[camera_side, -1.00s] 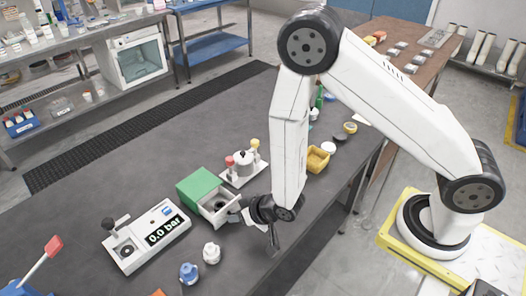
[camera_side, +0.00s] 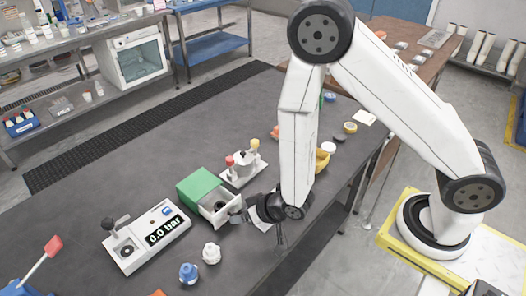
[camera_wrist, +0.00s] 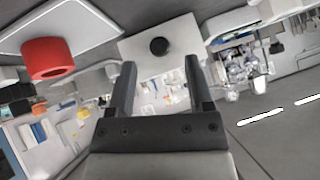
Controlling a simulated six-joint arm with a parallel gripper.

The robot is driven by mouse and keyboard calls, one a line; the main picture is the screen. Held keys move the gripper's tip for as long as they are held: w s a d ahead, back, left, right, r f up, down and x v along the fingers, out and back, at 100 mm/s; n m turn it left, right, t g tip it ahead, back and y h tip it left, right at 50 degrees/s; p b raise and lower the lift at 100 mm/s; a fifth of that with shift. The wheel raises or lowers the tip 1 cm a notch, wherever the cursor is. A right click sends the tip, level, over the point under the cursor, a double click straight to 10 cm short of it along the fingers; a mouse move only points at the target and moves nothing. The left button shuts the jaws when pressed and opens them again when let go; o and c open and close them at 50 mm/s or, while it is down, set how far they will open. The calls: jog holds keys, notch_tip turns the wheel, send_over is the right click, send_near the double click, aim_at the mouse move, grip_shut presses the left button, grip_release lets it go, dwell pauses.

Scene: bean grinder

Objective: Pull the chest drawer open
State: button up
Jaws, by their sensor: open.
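The chest (camera_side: 199,184) has a green top and a light grey drawer (camera_side: 207,211). In the side view the drawer stands partly out, with its dark inside showing. In the wrist view the drawer front (camera_wrist: 135,47) carries a round black knob (camera_wrist: 159,46), straight ahead of my fingers. My gripper (camera_wrist: 159,66) is open. Its two fingers point at the front, with the knob in the gap between them in the picture; I see no contact with it. In the side view my gripper (camera_side: 246,215) is just right of the drawer, and the knob is hard to make out.
A tray with red- and yellow-topped pieces (camera_side: 243,168) stands behind the chest. A 0.0 bar gauge box (camera_side: 146,236) is to the left. A white knob-like part (camera_side: 211,253) and a blue one (camera_side: 188,273) lie in front. The table's right edge is close to my arm.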

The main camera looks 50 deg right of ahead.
jog(key=shift+v, duration=2.65)
jog(key=shift+r, duration=0.1)
jog(key=s+d+r+g+h, duration=0.1)
jog(key=s+d+r+g, duration=0.1)
jog(key=d+r, duration=0.3)
jog(key=s+d+r+n+g+h, duration=0.1)
jog(key=s+d+r+g, duration=0.1)
jog(key=d+r+g, duration=0.2)
jog(key=d+r, duration=0.2)
jog(key=d, duration=0.1)
jog(key=shift+s+d, duration=0.2)
jog(key=shift+d, duration=0.1)
